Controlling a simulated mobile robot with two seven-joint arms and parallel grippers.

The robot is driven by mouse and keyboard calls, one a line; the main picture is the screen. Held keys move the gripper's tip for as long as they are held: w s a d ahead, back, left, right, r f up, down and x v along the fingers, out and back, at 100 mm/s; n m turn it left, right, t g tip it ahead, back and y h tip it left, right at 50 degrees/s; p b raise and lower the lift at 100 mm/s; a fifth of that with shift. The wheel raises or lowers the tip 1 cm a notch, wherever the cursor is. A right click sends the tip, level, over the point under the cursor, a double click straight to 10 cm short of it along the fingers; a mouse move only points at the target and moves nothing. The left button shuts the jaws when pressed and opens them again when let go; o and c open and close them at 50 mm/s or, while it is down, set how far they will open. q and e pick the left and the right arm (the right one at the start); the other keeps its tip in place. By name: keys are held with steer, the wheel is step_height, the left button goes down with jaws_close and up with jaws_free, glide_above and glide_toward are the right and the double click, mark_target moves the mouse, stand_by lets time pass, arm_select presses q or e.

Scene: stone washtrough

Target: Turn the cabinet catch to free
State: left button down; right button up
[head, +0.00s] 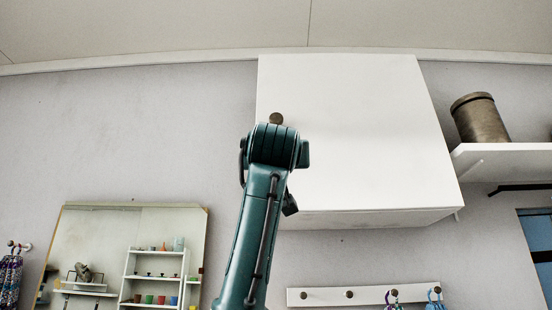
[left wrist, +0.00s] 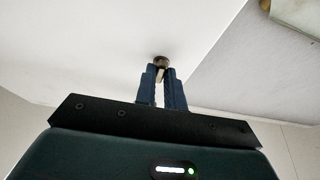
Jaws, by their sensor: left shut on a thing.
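The white wall cabinet (head: 360,130) is closed. Its catch (head: 276,118) is a small brown round piece near the left edge of the front. In the left wrist view the catch (left wrist: 161,61) sits at the tips of my left gripper (left wrist: 161,76). The two blue fingers are shut on the catch's narrow tab, one finger on each side. In the head view my left arm reaches up in front of the cabinet and hides the fingers and the lower part of the catch. My right gripper is in neither view.
A shelf (head: 505,158) with a brown canister (head: 479,118) is right of the cabinet. A mirror (head: 120,225) hangs at lower left. A white peg rail (head: 365,295) is below the cabinet.

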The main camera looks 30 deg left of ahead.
arm_select(q)
steer(key=c, duration=1.5)
jaws_free()
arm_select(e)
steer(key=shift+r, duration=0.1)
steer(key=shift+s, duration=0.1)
